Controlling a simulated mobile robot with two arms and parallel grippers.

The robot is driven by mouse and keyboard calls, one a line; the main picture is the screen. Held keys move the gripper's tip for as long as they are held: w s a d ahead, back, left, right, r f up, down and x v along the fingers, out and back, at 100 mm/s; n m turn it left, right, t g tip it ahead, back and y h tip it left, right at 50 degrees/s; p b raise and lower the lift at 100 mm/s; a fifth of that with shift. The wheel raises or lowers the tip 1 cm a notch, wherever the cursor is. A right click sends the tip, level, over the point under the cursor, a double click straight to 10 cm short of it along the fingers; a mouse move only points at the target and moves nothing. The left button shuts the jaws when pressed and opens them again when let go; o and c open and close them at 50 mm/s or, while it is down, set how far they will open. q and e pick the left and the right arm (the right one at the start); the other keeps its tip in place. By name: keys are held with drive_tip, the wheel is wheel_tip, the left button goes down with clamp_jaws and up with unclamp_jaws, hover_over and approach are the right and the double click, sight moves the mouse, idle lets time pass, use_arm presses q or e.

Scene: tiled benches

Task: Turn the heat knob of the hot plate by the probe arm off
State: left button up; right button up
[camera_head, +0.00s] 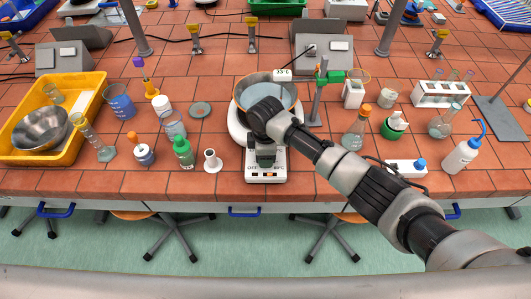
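The hot plate (238,128) is white and stands near the front edge of the bench. A wide pan of clear liquid (255,93) sits on it. Its front control panel (265,176) faces me and has small dark and coloured marks. The probe arm (325,77), with a green clamp on a grey stand, stands just right of the pan, near a small temperature display (283,74). My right gripper (262,160) points down at the front of the hot plate, just above the panel. It hides the heat knob, and its finger opening is not clear. My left gripper is not in view.
A yellow tray (92,105) with a metal bowl stands at left. Flasks, a tube rack (440,93) and a wash bottle (462,152) are at right.

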wheel_tip(320, 180, up, 11)
drive_tip(key=b, duration=0.2)
drive_tip(key=shift+f, duration=0.15)
idle(0.3)
